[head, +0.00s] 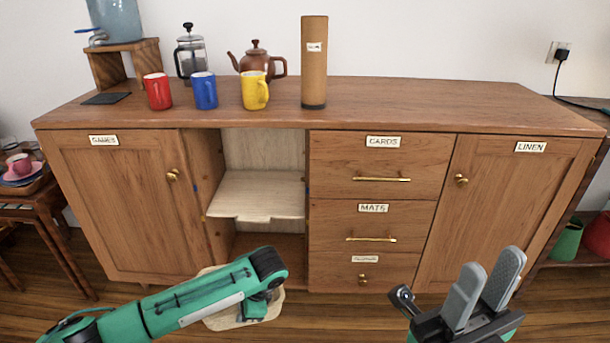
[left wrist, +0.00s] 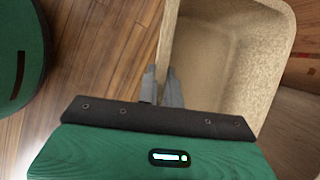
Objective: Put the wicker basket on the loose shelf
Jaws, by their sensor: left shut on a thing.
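The wicker basket (left wrist: 232,62) is a tan, open-topped box with rounded corners; its inside looks empty in the left wrist view. My left gripper (left wrist: 160,84) is shut on one wall of it. In the head view the basket (head: 236,321) is low in front of the cabinet, mostly hidden behind my left arm and gripper (head: 262,298). The loose shelf (head: 257,195) is a pale board with a notched front edge, inside the open bay between the games door and the drawers. Nothing stands on it. My right gripper (head: 494,262) is open and empty at lower right.
The cabinet top (head: 420,100) holds three mugs, a French press (head: 190,52), a teapot (head: 256,62) and a tall brown tube (head: 314,62). The games door (head: 115,205), linen door (head: 505,215) and drawers (head: 378,180) are closed. Side tables stand at both edges.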

